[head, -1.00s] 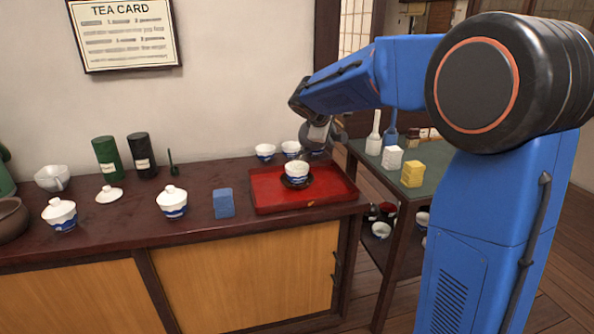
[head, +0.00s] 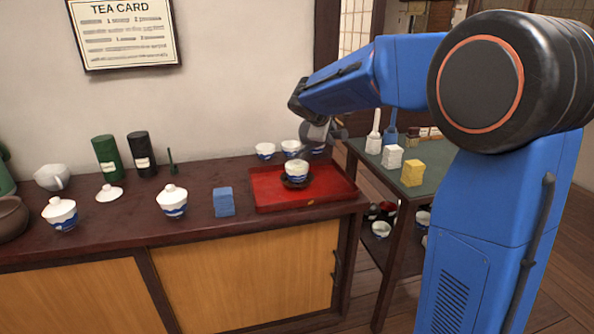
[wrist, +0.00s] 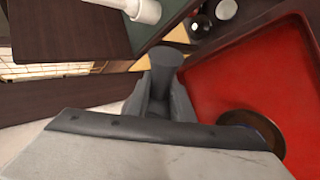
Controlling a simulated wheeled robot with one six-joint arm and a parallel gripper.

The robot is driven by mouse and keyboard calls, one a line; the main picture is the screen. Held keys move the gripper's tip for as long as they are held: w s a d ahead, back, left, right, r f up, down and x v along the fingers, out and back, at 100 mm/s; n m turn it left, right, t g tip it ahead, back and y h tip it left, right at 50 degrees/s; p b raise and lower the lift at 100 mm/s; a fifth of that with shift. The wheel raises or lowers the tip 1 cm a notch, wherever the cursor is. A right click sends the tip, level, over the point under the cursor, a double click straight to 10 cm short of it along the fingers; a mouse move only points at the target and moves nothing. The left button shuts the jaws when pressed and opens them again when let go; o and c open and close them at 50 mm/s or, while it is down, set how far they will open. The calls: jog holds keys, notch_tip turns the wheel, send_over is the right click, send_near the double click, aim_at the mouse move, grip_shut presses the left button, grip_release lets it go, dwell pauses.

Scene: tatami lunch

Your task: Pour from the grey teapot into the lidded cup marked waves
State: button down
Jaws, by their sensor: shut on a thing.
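My gripper (wrist: 165,103) is shut on a grey flared piece (wrist: 172,56), which looks like the handle of the grey teapot. In the head view the grey teapot (head: 338,133) is a small rounded shape, largely hidden by my wrist, above the back of the red tray. An open white cup with a blue pattern (head: 296,170) sits on a dark saucer in the tray, just below my gripper. A loose white lid (head: 109,193) lies on the counter. Two lidded blue-and-white cups (head: 172,201) (head: 60,213) stand to the left. The wave mark cannot be read with certainty.
The red tray (head: 335,190) lies at the counter's right end. Two small cups (head: 265,151) (head: 290,148) stand behind it. A blue block (head: 223,202) is left of it. Dark canisters (head: 140,154) stand near the wall. A side table holds a yellow stack (head: 412,173).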

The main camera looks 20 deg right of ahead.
jog(key=shift+s+a+r+t, duration=0.1)
jog(key=shift+a+r+t, duration=0.1)
jog(key=shift+t, duration=0.1)
dwell(0.5)
jog(key=shift+d, duration=0.15)
jog(key=shift+d+f, duration=0.15)
jog(key=shift+w+d+f+g+y+b, duration=0.2)
jog(key=shift+w+d+f+g+y, duration=0.55)
jog(key=shift+f, duration=0.25)
jog(key=shift+w+d+f+g+y+b, duration=0.25)
jog(key=shift+w+d+f+g+y, duration=0.4)
jog(key=shift+f+g, duration=0.25)
jog(key=shift+w+d+f+g+y+b, duration=0.2)
jog(key=shift+w+d+f+g+y, duration=0.4)
jog(key=shift+w+f+g, duration=0.35)
jog(key=shift+w+d+f+g+y+b, duration=0.1)
jog(key=shift+w+d+g+y+b, duration=0.15)
jog(key=shift+g+y+b, duration=0.3)
jog(key=shift+a, duration=0.1)
